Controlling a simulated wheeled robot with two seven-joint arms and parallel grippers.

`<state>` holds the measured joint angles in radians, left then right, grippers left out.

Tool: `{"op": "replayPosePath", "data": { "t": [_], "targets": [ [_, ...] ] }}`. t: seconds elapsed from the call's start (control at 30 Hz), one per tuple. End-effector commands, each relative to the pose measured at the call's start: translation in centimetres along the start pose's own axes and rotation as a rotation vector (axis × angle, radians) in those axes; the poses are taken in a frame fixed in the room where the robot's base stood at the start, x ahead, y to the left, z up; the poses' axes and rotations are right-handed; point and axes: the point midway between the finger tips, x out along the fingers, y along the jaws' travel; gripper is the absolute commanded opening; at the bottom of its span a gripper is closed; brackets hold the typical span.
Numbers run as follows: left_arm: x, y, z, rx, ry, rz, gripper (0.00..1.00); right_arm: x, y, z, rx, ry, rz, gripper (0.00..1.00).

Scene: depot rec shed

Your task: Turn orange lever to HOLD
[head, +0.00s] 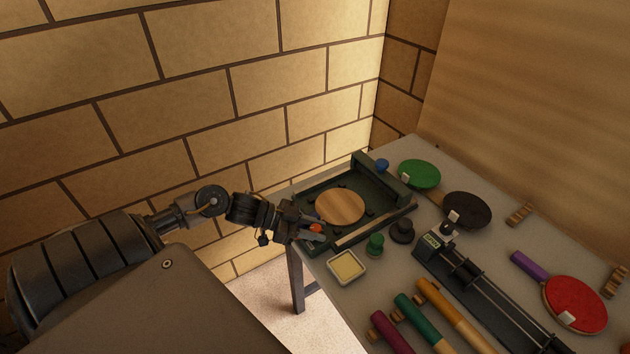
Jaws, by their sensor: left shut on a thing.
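The orange lever (316,228) shows as a small orange knob at the near left edge of a dark green fixture (382,214). A round wooden disc (340,206) lies in the middle of the fixture. My left gripper (312,232) reaches in from the left and is shut on the orange lever. Its fingers partly hide the lever, and no HOLD mark can be read at this size. My right gripper is not in view.
On the grey table (405,285) are a small square dish (347,267), a green knob (376,243), a black knob (402,230), a black railed device (490,295), several coloured handles, and green (420,173), black (470,209) and red (575,304) paddles. A brick wall stands behind.

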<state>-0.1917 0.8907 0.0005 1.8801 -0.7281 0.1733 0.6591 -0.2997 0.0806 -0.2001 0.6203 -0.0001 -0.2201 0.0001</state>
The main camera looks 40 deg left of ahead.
Motion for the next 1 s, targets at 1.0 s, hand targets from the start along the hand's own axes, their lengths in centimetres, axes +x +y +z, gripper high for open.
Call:
{"op": "replayPosePath", "data": {
  "t": [1.0],
  "targets": [
    [0.2, -0.3, 0.1, 0.313, 0.011, 0.737, 0.06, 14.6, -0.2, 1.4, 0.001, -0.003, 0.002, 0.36]
  ]
}}
